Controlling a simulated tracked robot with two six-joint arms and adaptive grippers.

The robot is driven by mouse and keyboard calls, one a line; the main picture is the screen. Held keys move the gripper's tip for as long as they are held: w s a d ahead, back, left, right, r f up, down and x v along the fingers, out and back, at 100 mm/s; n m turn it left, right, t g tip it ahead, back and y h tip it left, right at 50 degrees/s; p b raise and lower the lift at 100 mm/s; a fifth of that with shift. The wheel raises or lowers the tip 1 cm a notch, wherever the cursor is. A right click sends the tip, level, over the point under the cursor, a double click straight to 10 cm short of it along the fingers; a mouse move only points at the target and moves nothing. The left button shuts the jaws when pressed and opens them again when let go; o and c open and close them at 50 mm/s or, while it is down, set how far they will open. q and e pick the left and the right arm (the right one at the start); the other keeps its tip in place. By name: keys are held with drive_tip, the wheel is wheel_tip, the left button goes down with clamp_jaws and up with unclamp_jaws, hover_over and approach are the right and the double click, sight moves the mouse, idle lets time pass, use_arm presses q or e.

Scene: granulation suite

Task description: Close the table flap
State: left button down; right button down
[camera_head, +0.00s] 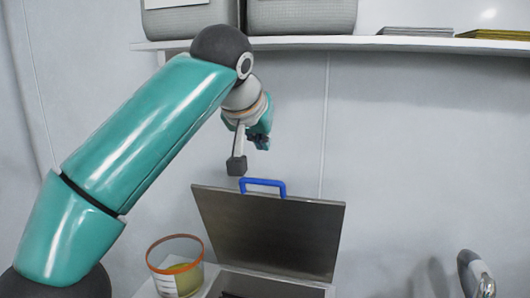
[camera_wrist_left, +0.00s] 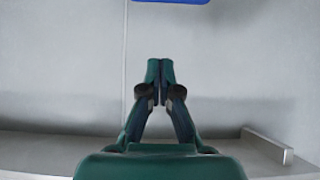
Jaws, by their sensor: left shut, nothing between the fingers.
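The table flap (camera_head: 270,235) is a dark metal plate. It stands raised, leaning back a little, above an opening in the table (camera_head: 285,284). A blue handle (camera_head: 263,182) sits on its top edge, and part of it shows at the top of the left wrist view (camera_wrist_left: 172,1). My left gripper (camera_head: 262,143) is above the handle and appears apart from it. In the left wrist view its fingers (camera_wrist_left: 160,66) meet at the tips with nothing between them. My right gripper is not in view.
A clear tub with an orange rim (camera_head: 175,239) stands left of the flap. A wall shelf (camera_head: 330,43) above carries grey bins (camera_head: 300,15) and flat stacks (camera_head: 418,31). A grey rounded object (camera_head: 474,275) shows at lower right. The wall right of the flap is clear.

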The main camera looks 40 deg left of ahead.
use_arm(q)
hover_over(266, 195)
drive_tip(key=w+a, duration=0.2)
wheel_tip(266, 195, down, 6)
drive_tip(key=shift+s+d+f+b, duration=0.3)
drive_tip(key=shift+s+d+b, duration=0.2)
drive_tip(key=shift+s+b, duration=0.05)
drive_tip(key=shift+s+d+f+b, duration=0.25)
drive_tip(key=shift+s+d+b, duration=0.25)
drive_tip(key=shift+s+d+f, duration=0.15)
drive_tip(key=shift+s+f, duration=0.05)
